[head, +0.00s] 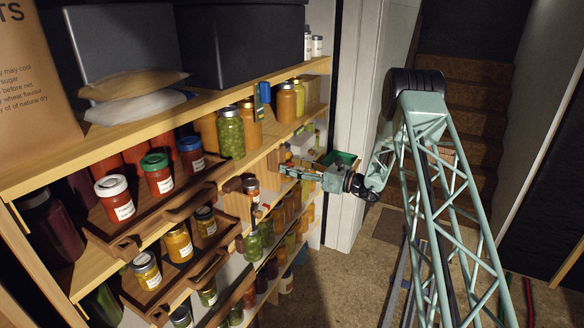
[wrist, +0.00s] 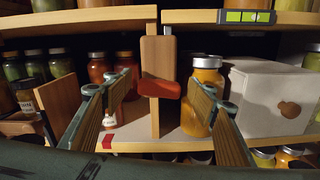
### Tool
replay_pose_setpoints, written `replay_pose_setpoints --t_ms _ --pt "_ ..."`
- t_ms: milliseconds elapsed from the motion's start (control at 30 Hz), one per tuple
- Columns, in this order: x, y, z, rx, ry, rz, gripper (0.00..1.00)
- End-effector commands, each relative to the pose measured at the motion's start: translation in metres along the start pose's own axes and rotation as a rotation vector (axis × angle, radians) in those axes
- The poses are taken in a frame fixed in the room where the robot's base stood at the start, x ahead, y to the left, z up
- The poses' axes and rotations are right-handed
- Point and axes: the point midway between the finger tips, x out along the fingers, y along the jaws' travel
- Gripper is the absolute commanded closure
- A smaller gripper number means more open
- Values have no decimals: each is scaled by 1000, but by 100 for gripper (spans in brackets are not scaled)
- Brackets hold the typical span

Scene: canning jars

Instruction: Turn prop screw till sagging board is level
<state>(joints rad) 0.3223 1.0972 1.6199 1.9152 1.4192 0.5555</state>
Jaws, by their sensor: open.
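In the wrist view a wooden prop (wrist: 158,55) stands upright under the shelf board (wrist: 100,16). An orange-red crossbar (wrist: 160,89), seemingly the screw's handle, sits across its lower part, with a narrow post below. My gripper (wrist: 163,80) is open, one finger on each side of the prop, with gaps to the crossbar. In the head view my gripper (head: 284,172) reaches into the shelves from the right. A level with green windows (wrist: 247,16) is on the upper board's edge. I cannot tell the board's tilt or whether the fingers touch anything.
An orange jar (wrist: 207,85) stands close right of the prop, partly behind my right finger. A white drawer box (wrist: 275,95) is farther right. Red jars (wrist: 98,68) stand behind the left finger. Trays of jars (head: 150,225) project from the shelves; floor (head: 360,260) shows right of them.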

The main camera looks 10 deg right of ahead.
Motion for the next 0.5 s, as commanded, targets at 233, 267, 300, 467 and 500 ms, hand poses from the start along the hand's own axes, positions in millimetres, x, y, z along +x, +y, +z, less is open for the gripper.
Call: replay_pose_setpoints --t_ms 233,267,300,467,500 --pt "0 0 0 0 0 0 60" --pt "0 0 0 0 0 0 63" --pt "0 0 0 0 0 0 67" --pt "0 0 0 0 0 0 72" --pt "0 0 0 1 0 0 72"
